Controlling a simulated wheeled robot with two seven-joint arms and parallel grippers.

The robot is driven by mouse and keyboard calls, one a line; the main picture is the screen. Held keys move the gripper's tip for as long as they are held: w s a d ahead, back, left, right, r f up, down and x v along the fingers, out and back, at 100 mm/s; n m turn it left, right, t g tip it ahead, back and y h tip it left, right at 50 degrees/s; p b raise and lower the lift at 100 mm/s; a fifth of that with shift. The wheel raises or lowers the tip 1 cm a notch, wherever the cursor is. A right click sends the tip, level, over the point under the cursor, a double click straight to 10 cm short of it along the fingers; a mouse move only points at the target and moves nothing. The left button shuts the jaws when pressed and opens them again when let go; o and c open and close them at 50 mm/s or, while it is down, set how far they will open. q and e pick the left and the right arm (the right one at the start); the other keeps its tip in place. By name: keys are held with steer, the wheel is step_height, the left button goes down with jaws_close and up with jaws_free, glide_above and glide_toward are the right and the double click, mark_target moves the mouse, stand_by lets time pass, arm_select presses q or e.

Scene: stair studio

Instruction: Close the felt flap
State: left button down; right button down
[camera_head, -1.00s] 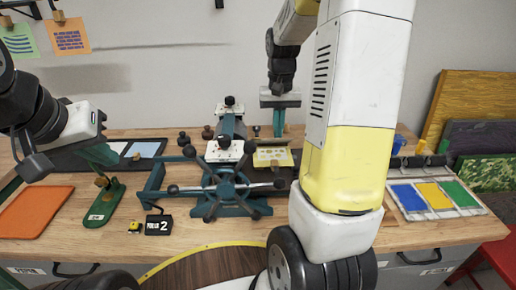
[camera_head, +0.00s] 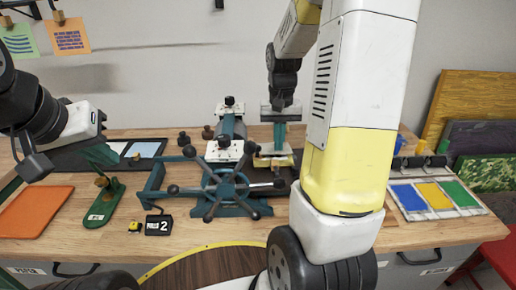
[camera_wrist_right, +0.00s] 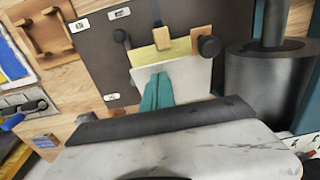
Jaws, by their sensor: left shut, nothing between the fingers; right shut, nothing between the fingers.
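A small press with a teal handwheel (camera_head: 224,188) and a roller (camera_head: 228,128) stands mid-table. Right of the roller is a yellow plate (camera_head: 283,161) with a pale flap-like sheet (camera_head: 265,149) at it. In the right wrist view the pale sheet (camera_wrist_right: 197,78) lies beside the yellow strip (camera_wrist_right: 180,47); I cannot tell whether it is the felt flap. My right gripper (camera_head: 279,146) is shut and empty, pointing down over the sheet; its teal fingers (camera_wrist_right: 156,92) overlap it, contact unclear. My left gripper (camera_head: 112,160) is shut and empty above the left tabletop.
A green holder (camera_head: 103,207) with a brass knob and an orange mat (camera_head: 36,212) lie left. A "2" counter (camera_head: 158,225) sits at the front. Blue, yellow and green panels (camera_head: 433,195) lie right. The handwheel's knobbed spokes stick out near the sheet.

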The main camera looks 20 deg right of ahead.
steer(key=shift+s+a+f, duration=0.1)
steer(key=shift+s+f, duration=0.25)
steer(key=shift+f, duration=0.45)
steer(key=shift+s+a+f, duration=0.1)
steer(key=shift+s+f, duration=0.2)
steer(key=shift+f, duration=0.5)
steer(key=shift+w+r, duration=0.2)
steer(key=shift+r, duration=0.6)
steer(key=shift+d+r, duration=0.1)
steer(key=shift+r, duration=2.7)
